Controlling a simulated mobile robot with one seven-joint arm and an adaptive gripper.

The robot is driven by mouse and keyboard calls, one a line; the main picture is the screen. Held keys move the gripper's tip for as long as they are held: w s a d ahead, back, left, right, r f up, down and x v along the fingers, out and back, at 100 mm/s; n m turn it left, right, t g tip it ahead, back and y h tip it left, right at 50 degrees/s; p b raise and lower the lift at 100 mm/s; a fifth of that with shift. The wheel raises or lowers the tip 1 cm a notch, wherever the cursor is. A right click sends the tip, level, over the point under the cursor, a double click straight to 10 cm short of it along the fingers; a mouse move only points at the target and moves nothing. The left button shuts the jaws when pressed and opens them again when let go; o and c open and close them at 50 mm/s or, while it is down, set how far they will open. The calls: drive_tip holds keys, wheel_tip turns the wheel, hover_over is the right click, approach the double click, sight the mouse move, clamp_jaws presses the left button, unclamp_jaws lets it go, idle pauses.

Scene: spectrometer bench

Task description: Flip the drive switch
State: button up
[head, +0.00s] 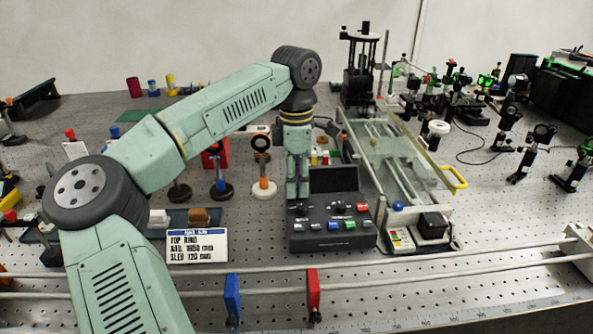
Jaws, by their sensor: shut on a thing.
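A dark control box (332,242) with a tilted black screen (334,179) stands on the bench right of centre. Its panel carries several small knobs, coloured buttons and a red part (362,208) at the right. My gripper (299,203) points straight down at the upper left of this panel. It is shut on a small control there, and its fingers hide that control. I cannot read which control is the drive switch or see its position.
A label card (197,246) stands left of the box. A clear-topped rail stage (390,150) with a yellow handle (453,178) stands close on the right. Blue (232,295) and red (313,290) blocks sit in front along rods. Optics posts stand behind.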

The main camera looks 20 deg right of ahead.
drive_tip(key=shift+w+g, duration=0.15)
drive_tip(key=shift+g, duration=0.45)
drive_tip(key=o, duration=1.2)
drive_tip(key=shift+c, duration=0.2)
wheel_tip(320, 180, up, 12)
drive_tip(key=w, duration=0.1)
drive_tip(key=shift+w+d, duration=0.25)
drive_tip(key=shift+w, duration=0.05)
drive_tip(key=shift+f, duration=0.1)
